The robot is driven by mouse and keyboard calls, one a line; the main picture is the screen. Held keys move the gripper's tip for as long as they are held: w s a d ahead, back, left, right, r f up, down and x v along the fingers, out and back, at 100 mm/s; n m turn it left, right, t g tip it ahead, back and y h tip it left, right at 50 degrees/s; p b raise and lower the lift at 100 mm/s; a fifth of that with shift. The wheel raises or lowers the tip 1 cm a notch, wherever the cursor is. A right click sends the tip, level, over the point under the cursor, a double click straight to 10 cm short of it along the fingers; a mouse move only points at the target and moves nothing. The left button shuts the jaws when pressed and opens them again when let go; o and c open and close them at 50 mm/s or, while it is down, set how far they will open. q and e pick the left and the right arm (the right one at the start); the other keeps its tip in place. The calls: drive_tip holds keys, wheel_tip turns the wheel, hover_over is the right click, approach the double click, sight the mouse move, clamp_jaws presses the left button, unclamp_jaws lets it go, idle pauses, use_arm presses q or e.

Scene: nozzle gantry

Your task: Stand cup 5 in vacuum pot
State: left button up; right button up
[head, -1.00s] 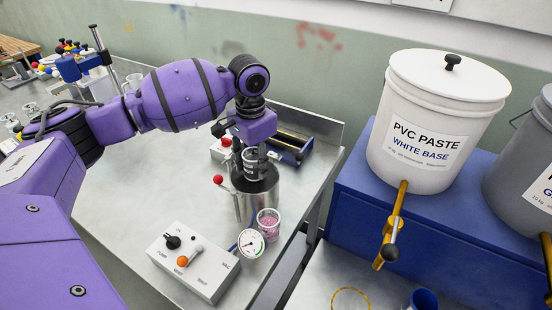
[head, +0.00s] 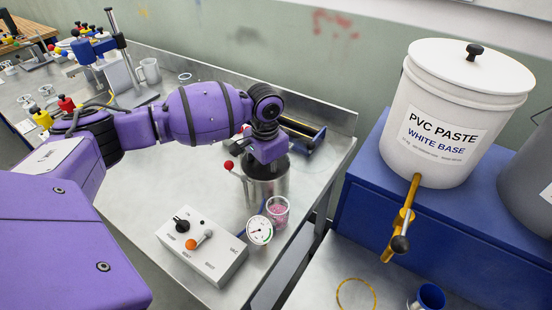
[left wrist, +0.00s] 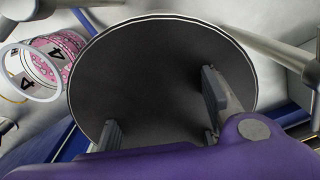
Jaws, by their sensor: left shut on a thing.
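The vacuum pot (head: 268,190) is a steel cylinder on the bench. My right gripper is in neither view.
A cup of pink stuff (head: 278,212), marked 4 in the left wrist view (left wrist: 45,62), stands close beside the pot. A gauge (head: 259,230) and control box (head: 203,250) are in front. A red-knobbed lever (head: 229,166) rises at the pot's left.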

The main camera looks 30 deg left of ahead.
use_arm(q)
drive_tip(key=o, duration=1.1)
drive_tip(key=shift+f, duration=0.15)
wheel_tip(320, 180, up, 12)
drive_tip(key=shift+r+p, duration=0.2)
drive_tip(key=shift+p, duration=0.1)
